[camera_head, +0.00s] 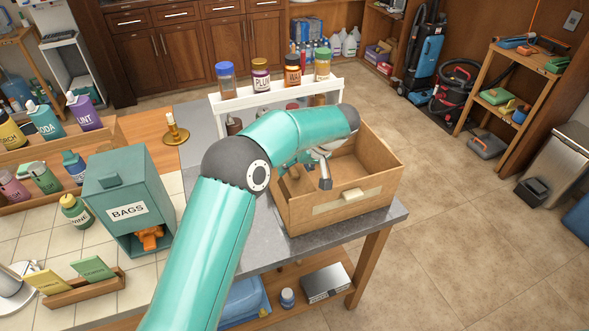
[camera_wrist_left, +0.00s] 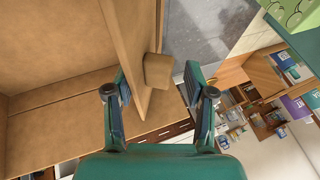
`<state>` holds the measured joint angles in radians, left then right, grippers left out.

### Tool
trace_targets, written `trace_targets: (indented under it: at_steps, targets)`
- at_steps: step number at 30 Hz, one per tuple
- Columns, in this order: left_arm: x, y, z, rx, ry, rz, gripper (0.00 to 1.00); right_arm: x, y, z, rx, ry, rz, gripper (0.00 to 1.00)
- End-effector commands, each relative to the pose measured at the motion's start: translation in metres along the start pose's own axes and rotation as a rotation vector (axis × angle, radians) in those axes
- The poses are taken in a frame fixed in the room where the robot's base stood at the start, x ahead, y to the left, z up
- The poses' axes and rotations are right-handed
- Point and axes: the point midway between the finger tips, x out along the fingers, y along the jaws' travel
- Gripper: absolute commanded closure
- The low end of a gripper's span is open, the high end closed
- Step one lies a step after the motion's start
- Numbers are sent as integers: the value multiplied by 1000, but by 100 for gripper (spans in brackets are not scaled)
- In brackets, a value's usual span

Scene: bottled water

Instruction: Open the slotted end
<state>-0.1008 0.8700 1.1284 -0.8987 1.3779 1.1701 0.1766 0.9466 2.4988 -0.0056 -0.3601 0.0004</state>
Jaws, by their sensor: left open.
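My left gripper (camera_head: 308,172) is at the box's left part, largely hidden by my own arm. In the left wrist view, the open fingers of my left gripper (camera_wrist_left: 157,78) are either side of an upright wooden panel (camera_wrist_left: 127,40) with a small block-shaped knob (camera_wrist_left: 158,70). The left finger is on the box's inner side and the right finger on the outer side. Contact cannot be told. My right gripper is in neither view.
A white rack (camera_head: 275,98) with several jars stands behind the box. A teal BAGS dispenser (camera_head: 127,192) and a candle holder (camera_head: 174,130) are to the left. The worktop's right corner (camera_head: 396,212) is clear, with open floor beyond.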

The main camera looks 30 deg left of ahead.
Motion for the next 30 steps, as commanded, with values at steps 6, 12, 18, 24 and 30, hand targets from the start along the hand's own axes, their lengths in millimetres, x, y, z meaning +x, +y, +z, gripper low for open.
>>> trace_targets:
  at_steps: [6,12,18,24,30]
  targets:
    - [-16,0,-1,-1,3,2,46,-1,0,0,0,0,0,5]
    - [-53,2,-1,-1,4,3,46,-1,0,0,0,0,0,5]
    - [-91,2,0,0,1,2,46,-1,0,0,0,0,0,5]
    - [-114,2,0,1,0,1,46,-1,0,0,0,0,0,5]
    - [-119,2,0,1,-2,-1,46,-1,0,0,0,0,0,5]
